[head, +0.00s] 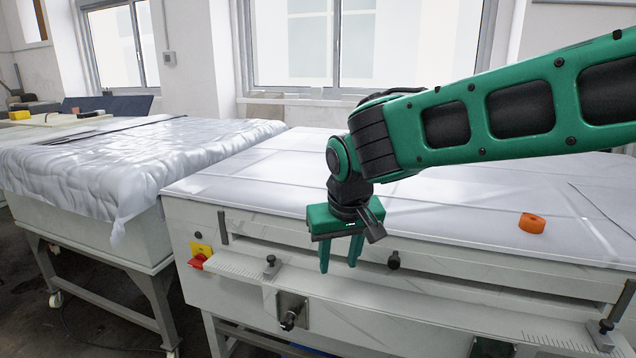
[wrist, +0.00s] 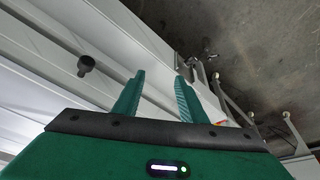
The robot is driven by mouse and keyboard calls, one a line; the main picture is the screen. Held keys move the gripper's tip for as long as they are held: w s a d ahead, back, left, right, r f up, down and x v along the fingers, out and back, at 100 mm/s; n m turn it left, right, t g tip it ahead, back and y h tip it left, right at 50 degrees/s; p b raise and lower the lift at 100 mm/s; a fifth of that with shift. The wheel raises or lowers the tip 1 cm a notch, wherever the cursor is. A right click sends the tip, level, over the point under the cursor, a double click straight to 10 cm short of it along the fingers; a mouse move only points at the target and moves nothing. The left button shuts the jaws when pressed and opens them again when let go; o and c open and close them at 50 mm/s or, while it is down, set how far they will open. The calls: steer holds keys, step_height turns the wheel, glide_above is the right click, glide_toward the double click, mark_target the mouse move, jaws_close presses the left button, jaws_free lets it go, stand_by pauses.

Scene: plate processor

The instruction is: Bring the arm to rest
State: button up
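My green arm reaches in from the right in the head view, over the white-topped plate processor (head: 260,172). My gripper (head: 339,268) points down in front of the machine's front edge, with its two green fingers apart. In the wrist view my gripper (wrist: 158,88) also shows its fingers apart, with nothing between them but the machine's front and the floor behind. I see no contact with the machine, though the exact distance is hard to tell.
An orange piece (head: 532,223) lies on the machine top at the right. A red knob on a yellow plate (head: 201,256) and a dark knob (head: 393,260) are on the front. A sheet-covered table (head: 110,165) stands at the left. Floor (head: 95,320) shows between them.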

steer(key=s+d+f+m+g+h, duration=0.15)
steer(key=s+d, duration=0.25)
steer(key=d, duration=0.8)
steer(key=s+d+m, duration=0.3)
steer(key=d, duration=0.9)
steer(key=s+d+f+m+g, duration=0.1)
steer(key=s+d+f+m, duration=0.1)
steer(key=s+d, duration=0.4)
steer(key=s+d+f+m+g+y, duration=0.1)
steer(key=s+d, duration=0.5)
steer(key=s, duration=0.8)
steer(key=shift+d+f+m, duration=0.2)
steer(key=shift+f+m, duration=0.6)
steer(key=shift+m, duration=0.15)
steer(key=shift+w+f+g, duration=0.25)
steer(key=shift+w, duration=0.4)
steer(key=shift+d, duration=0.1)
